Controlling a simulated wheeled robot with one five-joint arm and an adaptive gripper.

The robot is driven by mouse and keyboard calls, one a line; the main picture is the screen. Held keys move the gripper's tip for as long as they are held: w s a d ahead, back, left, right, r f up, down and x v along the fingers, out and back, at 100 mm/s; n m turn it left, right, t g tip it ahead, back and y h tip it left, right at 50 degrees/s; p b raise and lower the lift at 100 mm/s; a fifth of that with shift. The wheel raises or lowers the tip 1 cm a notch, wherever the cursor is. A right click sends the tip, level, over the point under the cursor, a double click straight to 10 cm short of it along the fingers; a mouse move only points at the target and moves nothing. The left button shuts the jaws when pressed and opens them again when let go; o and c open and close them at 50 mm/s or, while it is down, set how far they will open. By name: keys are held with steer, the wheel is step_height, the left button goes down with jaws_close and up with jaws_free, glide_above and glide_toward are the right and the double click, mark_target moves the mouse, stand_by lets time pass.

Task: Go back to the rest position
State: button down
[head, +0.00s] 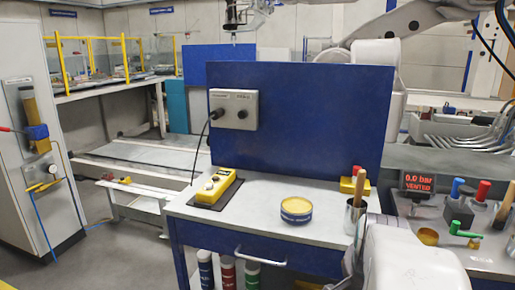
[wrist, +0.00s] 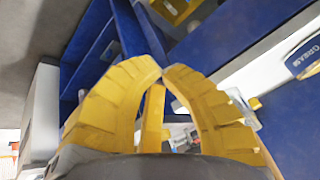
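My gripper (wrist: 162,73) shows in the wrist view as two ribbed yellow fingers that curve inward, their tips meeting or almost meeting. A narrow yellow bar shows in the gap between the fingers; I cannot tell whether it is part of the gripper or something behind it. I see no object clamped at the tips. In the head view I cannot make out my gripper clearly; a pale rounded arm part (head: 412,262) fills the lower right.
A blue workbench (head: 262,252) carries a yellow control box (head: 216,187), a yellow-lidded tin (head: 296,211) and a metal cup with tools (head: 355,214). A blue panel (head: 320,120) with a socket box (head: 234,108) stands behind. A white cabinet (head: 22,90) stands left. Floor between is open.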

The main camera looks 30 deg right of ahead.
steer(key=a+r+n+y+p, duration=0.1)
steer(key=a+r+n+p, duration=0.4)
steer(key=a, duration=0.2)
steer(key=s+a+r+n+y+p, duration=0.1)
steer(key=a+r+n+p, duration=0.3)
steer(key=a, duration=0.4)
steer(key=s+a+r+n+y+p, duration=0.1)
steer(key=a+r+n+y+p, duration=0.1)
steer(key=a+r+n+p, duration=0.3)
steer(key=shift+a+r+n+p, duration=0.3)
steer(key=shift+a+n+p, duration=0.3)
steer(key=shift+a+p, duration=0.8)
steer(key=shift+a+b, duration=0.35)
